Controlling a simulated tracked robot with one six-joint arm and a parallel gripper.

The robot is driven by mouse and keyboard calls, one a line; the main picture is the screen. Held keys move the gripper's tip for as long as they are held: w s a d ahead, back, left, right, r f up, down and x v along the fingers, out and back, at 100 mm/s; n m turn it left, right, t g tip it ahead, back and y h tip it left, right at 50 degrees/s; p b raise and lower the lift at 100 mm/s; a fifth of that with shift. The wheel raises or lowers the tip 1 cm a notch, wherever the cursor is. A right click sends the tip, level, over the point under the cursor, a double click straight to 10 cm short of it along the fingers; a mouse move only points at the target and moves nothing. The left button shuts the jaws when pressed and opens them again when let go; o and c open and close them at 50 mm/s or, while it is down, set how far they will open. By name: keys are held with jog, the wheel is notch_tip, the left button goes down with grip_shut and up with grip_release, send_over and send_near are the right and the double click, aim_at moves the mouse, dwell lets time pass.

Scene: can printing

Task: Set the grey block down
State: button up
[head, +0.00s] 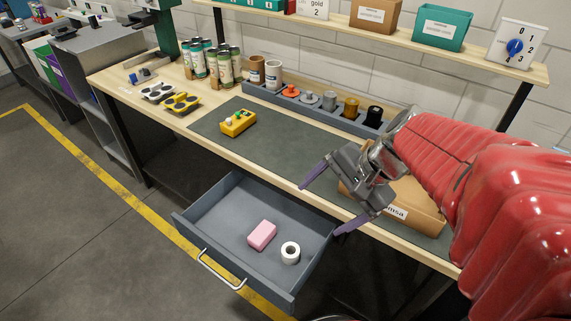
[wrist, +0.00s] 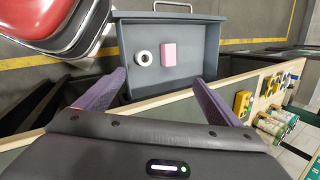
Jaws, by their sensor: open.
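My gripper (head: 320,210) is open, with its two purple fingers apart and nothing between them. It hangs over the table's front edge, beside the open drawer. In the wrist view my gripper (wrist: 160,78) points toward the drawer (wrist: 208,45). I cannot make out a grey block in either view. The grey drawer (head: 205,213) is pulled out and holds a pink block (head: 262,235) and a white tape roll (head: 290,253). Both also show in the wrist view, the pink block (wrist: 169,54) right of the tape roll (wrist: 144,58).
A green-grey mat (head: 285,140) covers the table's middle, with a yellow device (head: 238,123) on it. A cardboard box (head: 415,190) stands partly behind my gripper. A long tray (head: 315,112) of stamps, several cans (head: 215,62) and black and yellow holders (head: 181,103) stand farther back.

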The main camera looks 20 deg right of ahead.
jog(key=s+a+r+n+t+h, duration=0.1)
jog(key=s+a+r+n+h, duration=0.3)
jog(key=n, duration=0.8)
jog(key=shift+s+a+r+n+t, duration=0.35)
jog(key=shift+s+a+r, duration=0.25)
jog(key=shift+a, duration=0.45)
